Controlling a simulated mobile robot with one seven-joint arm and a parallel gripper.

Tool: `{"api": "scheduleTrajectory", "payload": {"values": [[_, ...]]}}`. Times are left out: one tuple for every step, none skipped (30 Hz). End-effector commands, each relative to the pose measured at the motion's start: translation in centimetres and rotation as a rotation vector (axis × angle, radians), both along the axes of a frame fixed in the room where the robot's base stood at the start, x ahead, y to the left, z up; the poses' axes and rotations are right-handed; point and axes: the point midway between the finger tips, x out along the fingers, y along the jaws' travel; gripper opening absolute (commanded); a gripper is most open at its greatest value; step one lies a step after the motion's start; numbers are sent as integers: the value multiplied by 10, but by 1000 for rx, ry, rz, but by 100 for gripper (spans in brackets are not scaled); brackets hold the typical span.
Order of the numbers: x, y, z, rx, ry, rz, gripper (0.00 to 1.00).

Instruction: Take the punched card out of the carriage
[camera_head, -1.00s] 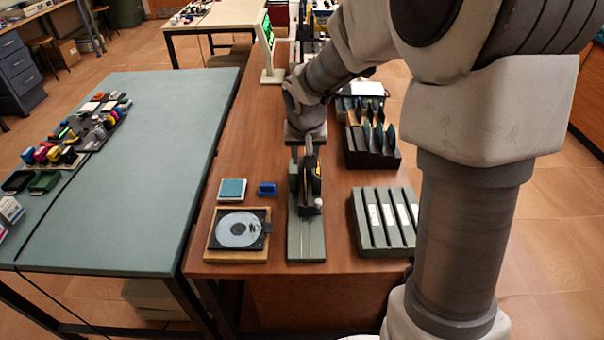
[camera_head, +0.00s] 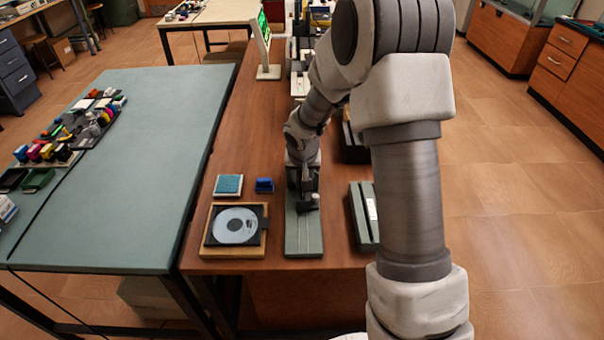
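My gripper (camera_head: 301,180) points down at the far part of the carriage. The fingers are small and dark against it. I cannot tell whether they are open or shut, or whether they touch anything. I cannot make out the punched card; the gripper and carriage cover that spot.
A slotted grey rack (camera_head: 363,220) stands to the right, partly behind my arm. A green-lit screen (camera_head: 263,27) stands farther back.

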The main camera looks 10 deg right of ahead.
Motion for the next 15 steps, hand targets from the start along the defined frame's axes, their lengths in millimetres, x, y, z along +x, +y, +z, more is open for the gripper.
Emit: {"api": "scheduleTrajectory", "payload": {"values": [[1, 0, -3, 0, 0, 0, 39], [2, 0, -4, 0, 0, 0, 39], [2, -1, -5, -1, 0, 0, 39], [2, -1, -5, -1, 0, 0, 39], [2, -1, -5, -1, 0, 0, 39], [2, -1, -5, -1, -1, 0, 39], [2, -1, -5, -1, 0, 0, 39], [2, -1, -5, -1, 0, 0, 39], [2, -1, -5, -1, 0, 0, 39], [2, -1, -5, -1, 0, 0, 33], [2, -1, -5, -1, 0, 0, 28], [2, -1, -5, -1, 0, 0, 21], [2, -1, -5, -1, 0, 0, 15], [2, -1, -5, -1, 0, 0, 10], [2, -1, -5, -1, 0, 0, 3]]}}
